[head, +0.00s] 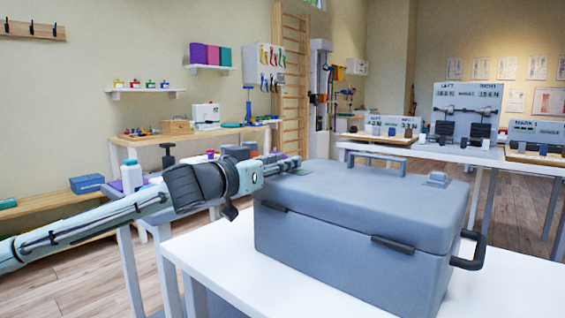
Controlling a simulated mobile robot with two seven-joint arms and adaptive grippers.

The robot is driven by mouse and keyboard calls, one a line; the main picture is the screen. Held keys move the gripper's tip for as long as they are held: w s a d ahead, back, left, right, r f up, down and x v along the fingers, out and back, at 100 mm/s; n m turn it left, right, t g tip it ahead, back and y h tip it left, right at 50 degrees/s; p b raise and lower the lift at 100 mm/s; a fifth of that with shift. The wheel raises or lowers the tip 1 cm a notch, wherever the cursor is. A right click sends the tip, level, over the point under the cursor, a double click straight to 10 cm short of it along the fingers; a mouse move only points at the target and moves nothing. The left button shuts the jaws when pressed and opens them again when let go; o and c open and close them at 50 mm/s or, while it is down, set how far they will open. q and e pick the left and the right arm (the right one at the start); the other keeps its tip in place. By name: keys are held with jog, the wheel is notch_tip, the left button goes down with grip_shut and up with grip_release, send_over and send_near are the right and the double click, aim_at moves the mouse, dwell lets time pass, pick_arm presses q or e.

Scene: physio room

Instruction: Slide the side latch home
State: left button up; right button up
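A closed blue-grey case (335,232) stands on a white table. Its lid (350,195) lies flat and carries a long bar handle (375,156) at the back and a small grey raised fitting (437,180) near the right end. I cannot tell whether this fitting is the side latch. My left gripper (287,163) reaches in from the left, at the back left corner of the lid. Its fingertips are small and partly merge with the lid's edge, so their opening and any contact are unclear. My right gripper is out of view.
The white table (215,262) is bare left of the case. Two dark fittings (397,246) sit along the case's front seam, and a dark side handle (472,252) juts out at right.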

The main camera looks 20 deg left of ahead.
pick_arm(q)
jog(key=shift+s, duration=0.1)
jog(key=v, duration=1.2)
